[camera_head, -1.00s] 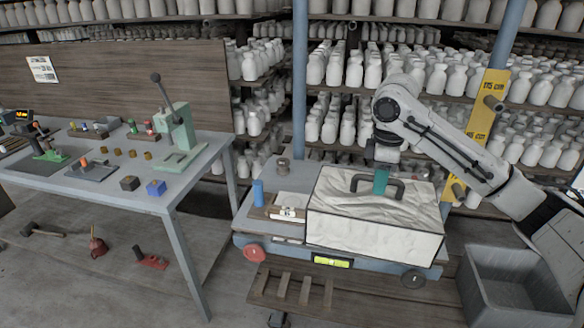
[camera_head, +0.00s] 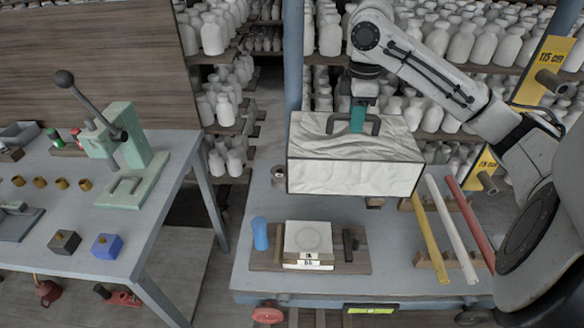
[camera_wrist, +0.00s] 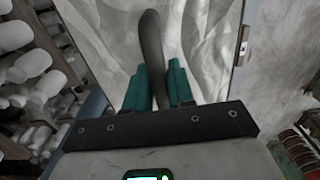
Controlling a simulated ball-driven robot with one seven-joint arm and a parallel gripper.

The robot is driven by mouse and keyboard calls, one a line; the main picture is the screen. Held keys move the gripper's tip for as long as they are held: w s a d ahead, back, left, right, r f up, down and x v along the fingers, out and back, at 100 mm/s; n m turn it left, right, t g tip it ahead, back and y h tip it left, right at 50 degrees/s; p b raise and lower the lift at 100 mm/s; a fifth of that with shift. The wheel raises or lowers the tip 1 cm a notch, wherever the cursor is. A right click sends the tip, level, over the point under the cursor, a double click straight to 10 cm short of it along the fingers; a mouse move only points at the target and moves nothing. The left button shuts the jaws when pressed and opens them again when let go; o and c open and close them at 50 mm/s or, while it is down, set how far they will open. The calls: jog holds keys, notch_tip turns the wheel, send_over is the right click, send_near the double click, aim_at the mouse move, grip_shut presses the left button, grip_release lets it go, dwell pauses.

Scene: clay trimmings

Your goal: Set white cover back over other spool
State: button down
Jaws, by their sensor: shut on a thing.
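The white cover (camera_head: 355,172) is a box with crumpled-looking white faces, dark edges and a dark arched handle on top. My gripper (camera_head: 357,122) has teal fingers and is shut on that handle from above. The cover hangs level above the blue-grey cart top (camera_head: 285,205), towards its back. In the wrist view the teal fingers of my gripper (camera_wrist: 159,75) close around the dark handle (camera_wrist: 151,40), with the cover's white top (camera_wrist: 205,45) behind. I cannot make out a spool for certain; the cover hides part of the cart behind it.
Yellow (camera_head: 424,238), white (camera_head: 452,228) and red (camera_head: 470,225) rods lie on wooden racks at right. Shelves of white bottles (camera_head: 462,45) stand behind.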

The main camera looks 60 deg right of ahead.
aim_at(321, 123)
jog(key=w+f, duration=0.1)
jog(key=w, duration=0.2)
jog(key=w+f, duration=0.1)
jog(key=w, duration=0.1)
jog(key=w+d+f, duration=0.1)
jog(key=w, duration=0.2)
jog(key=shift+w+f, duration=0.3)
jog(key=shift+f, duration=0.05)
jog(key=w+f+p, duration=0.1)
jog(key=w+f, duration=0.4)
jog(key=f, duration=0.4)
jog(key=shift+w+d+p, duration=0.15)
jog(key=shift+d+p, duration=0.1)
jog(key=shift+p, duration=0.1)
jog(key=shift+f, duration=0.25)
jog(key=c, duration=1)
grip_release()
jog(key=shift+o, duration=0.2)
jog(key=shift+r, duration=0.15)
notch_tip(321, 123, up, 12)
jog(key=shift+b, duration=0.65)
